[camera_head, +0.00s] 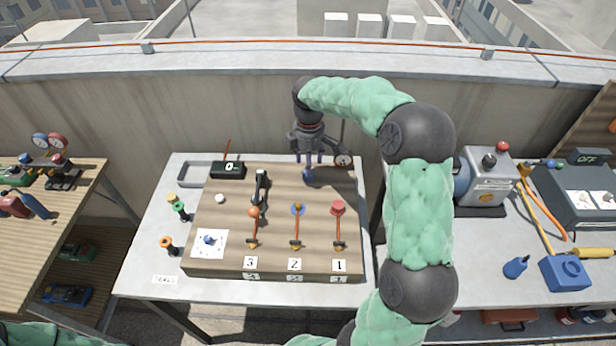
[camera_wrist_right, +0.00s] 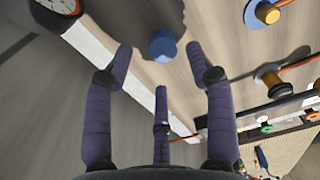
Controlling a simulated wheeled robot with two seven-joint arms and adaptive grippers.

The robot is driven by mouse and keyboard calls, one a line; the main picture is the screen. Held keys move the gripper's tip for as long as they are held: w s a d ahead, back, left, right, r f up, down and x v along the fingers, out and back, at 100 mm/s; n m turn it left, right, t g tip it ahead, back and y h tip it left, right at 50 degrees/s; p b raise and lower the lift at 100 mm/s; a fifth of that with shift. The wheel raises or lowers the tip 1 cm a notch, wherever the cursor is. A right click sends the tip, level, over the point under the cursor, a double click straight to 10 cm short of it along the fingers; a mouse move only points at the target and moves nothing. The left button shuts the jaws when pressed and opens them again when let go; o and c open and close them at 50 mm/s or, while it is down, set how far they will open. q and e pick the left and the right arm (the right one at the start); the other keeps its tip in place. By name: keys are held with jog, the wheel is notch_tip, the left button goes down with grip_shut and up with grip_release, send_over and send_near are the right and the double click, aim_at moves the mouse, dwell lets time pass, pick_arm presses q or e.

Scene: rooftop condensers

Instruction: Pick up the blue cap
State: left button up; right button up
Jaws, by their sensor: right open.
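A small blue cap (camera_head: 308,177) sits on the wooden board (camera_head: 275,180) near its back edge. In the right wrist view the blue cap (camera_wrist_right: 163,46) lies between and slightly beyond my spread fingertips. My right gripper (camera_head: 308,164) points down above the cap, with its fingers apart and nothing held. I see no contact with the cap. A third finger shows lower in the wrist view. My left gripper is not in view.
A gauge (camera_head: 344,161) is right of the gripper. A white card (camera_head: 198,250) carries another blue piece. The parapet wall (camera_head: 130,110) rises behind.

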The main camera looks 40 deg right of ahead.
jog(key=f+b, duration=0.1)
jog(key=f, duration=0.1)
jog(key=f+b, duration=0.1)
jog(key=f, duration=0.1)
jog(key=shift+a+f, duration=0.2)
jog(key=shift+f, duration=0.1)
jog(key=c, duration=0.8)
jog(key=shift+r, duration=0.2)
